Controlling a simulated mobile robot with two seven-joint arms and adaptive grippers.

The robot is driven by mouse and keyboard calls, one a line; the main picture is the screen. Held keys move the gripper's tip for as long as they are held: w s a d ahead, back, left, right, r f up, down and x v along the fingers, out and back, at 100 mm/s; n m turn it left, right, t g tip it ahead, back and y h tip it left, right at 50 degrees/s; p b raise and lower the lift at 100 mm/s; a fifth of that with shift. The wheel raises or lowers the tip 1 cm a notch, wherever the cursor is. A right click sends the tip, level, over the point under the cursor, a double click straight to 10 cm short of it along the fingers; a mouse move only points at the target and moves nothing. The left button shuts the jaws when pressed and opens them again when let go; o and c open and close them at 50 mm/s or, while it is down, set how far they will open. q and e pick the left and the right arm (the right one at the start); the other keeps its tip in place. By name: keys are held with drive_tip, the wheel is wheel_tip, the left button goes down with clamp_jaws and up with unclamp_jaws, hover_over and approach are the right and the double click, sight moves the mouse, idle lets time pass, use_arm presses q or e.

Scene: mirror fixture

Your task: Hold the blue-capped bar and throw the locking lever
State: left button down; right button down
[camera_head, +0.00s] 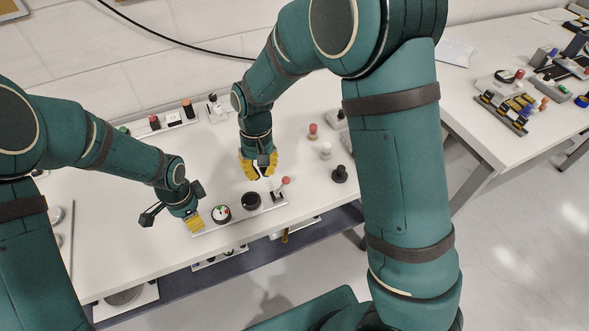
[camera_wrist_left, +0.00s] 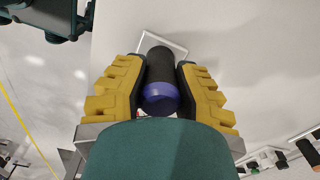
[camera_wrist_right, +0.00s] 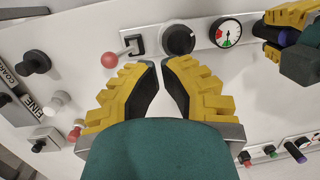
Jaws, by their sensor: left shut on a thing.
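The blue-capped bar (camera_wrist_left: 160,95) is dark with a blue-violet end and stands between the fingers of my left gripper (camera_wrist_left: 161,65), which is shut on it. In the head view my left gripper (camera_head: 193,222) is at the left end of the light panel (camera_head: 238,219) and hides most of the bar. The locking lever (camera_wrist_right: 110,58), with a red ball knob and a dark bracket, is at the panel's other end; its ball also shows in the head view (camera_head: 286,180). My right gripper (camera_wrist_right: 159,64) is empty, fingertips apart, near the lever without visibly gripping it.
A black round knob (camera_wrist_right: 178,38) and a dial gauge (camera_wrist_right: 225,33) sit on the panel between lever and bar. Several knobs and buttons stand right of the panel, including a black one (camera_head: 340,174). Another fixture strip (camera_head: 166,122) lies behind. The table's front edge is close.

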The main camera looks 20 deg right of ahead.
drive_tip(key=d+f+m+y, duration=0.2)
drive_tip(key=d+m+y, duration=0.3)
drive_tip(key=d+m, duration=0.3)
drive_tip(key=d+f+m+y, duration=0.1)
drive_tip(key=d+m+y, duration=0.5)
drive_tip(key=d, duration=0.5)
drive_tip(key=shift+w+f+m+y, duration=0.3)
drive_tip(key=shift+w+f+m, duration=0.15)
drive_tip(key=shift+m, duration=0.45)
approach(282, 186)
drive_tip(key=a+f, duration=0.2)
drive_tip(key=s+a+f, duration=0.1)
drive_tip(key=a+f, duration=0.1)
